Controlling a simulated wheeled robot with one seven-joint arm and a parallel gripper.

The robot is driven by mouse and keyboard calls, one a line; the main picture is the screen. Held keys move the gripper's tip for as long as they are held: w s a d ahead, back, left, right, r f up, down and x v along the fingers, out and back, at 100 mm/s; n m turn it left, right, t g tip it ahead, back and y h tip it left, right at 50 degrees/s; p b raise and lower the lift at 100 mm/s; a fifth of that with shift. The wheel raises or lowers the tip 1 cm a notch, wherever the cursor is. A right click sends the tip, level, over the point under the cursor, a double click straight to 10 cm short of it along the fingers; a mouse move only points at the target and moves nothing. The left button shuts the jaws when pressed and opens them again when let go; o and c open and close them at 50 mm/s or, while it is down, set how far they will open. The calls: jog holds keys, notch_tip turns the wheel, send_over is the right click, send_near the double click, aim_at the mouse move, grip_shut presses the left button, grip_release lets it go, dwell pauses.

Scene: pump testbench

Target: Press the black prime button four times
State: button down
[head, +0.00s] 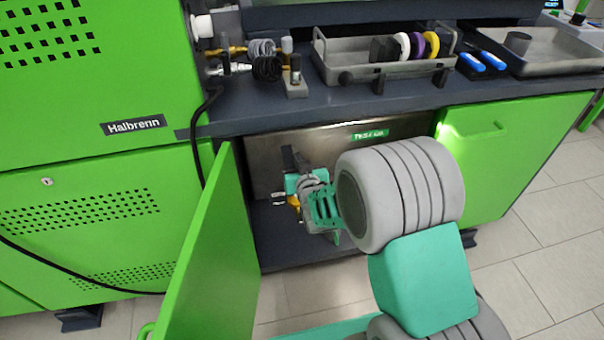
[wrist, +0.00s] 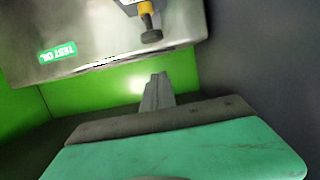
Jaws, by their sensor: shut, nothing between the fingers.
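The black prime button (wrist: 151,36) shows at the top of the wrist view as a round black cap on a short stem. It sits on a yellow collar (wrist: 147,8) attached to a grey fitting at the tank. My gripper (wrist: 157,78) is shut and empty. Its fingertips appear below the button in the wrist view, with a visible gap between them. In the head view my gripper (head: 288,158) is inside the open cabinet. A bit of the yellow collar (head: 294,201) shows beside it there; the black cap is hidden or too small to tell.
A steel tank with a "TEST OIL" label (wrist: 58,56) fills the cabinet back. An open green door (head: 215,260) stands left of my arm, another door (head: 510,150) right. Above is the dark worktop (head: 350,102) with a grey tray (head: 345,72), fittings and blue-handled tools (head: 484,62).

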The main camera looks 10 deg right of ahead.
jog(key=f, duration=0.2)
jog(key=w+f+b, duration=0.1)
jog(key=f, duration=0.1)
jog(key=shift+f, duration=0.1)
jog(key=shift+b, duration=0.3)
notch_tip(320, 180, down, 2)
jog(key=shift+s+f+b, duration=0.1)
jog(key=shift+f+b, duration=0.05)
jog(key=shift+b, duration=0.85)
notch_tip(320, 180, up, 6)
jog(key=p, duration=0.4)
jog(key=f+p+v, duration=0.1)
jog(key=p+v, duration=0.1)
jog(key=v, duration=0.7)
jog(key=shift+s, duration=0.45)
jog(key=shift+f, duration=0.1)
